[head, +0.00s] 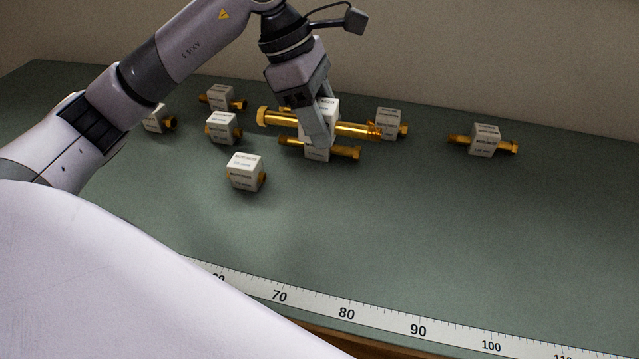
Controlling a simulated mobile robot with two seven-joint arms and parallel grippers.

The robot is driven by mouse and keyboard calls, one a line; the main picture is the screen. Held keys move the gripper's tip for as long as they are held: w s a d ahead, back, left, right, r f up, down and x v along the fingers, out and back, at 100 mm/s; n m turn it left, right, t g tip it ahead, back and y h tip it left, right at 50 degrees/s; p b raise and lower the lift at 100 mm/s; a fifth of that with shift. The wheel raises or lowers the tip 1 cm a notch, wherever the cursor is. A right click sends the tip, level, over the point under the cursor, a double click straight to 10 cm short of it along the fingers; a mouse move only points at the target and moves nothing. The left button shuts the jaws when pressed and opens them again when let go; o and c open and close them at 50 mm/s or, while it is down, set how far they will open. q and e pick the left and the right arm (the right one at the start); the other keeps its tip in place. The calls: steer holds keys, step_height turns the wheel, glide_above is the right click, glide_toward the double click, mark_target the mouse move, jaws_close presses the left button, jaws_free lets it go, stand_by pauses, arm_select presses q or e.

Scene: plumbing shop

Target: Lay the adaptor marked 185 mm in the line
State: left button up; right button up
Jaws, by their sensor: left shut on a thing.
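My left gripper (319,136) is shut on a long brass adaptor (287,119) with a white label block. The adaptor lies across the jaws, tilted slightly down to the right. It seems to be above another brass adaptor (345,152), whose block is partly hidden by the fingers; I cannot tell whether the two touch. The millimetre marks on the labels are too small to read, so I cannot tell which adaptor is marked 185 mm. My right gripper is not in view.
Several other brass adaptors with white blocks stand on the green bench (420,230), including one at the right (485,140) and a near one (245,171). A white measuring tape (383,321) runs along the front edge. The bench between is clear. A wall (480,50) stands behind.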

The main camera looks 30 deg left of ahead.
mark_target(285, 114)
arm_select(q)
step_height(285, 114, down, 14)
steer(key=shift+r+p, duration=0.1)
steer(key=shift+p, duration=0.2)
steer(key=o, duration=1.2)
steer(key=b+v, duration=0.1)
steer(key=v, duration=1.1)
steer(key=shift+s+a, duration=0.1)
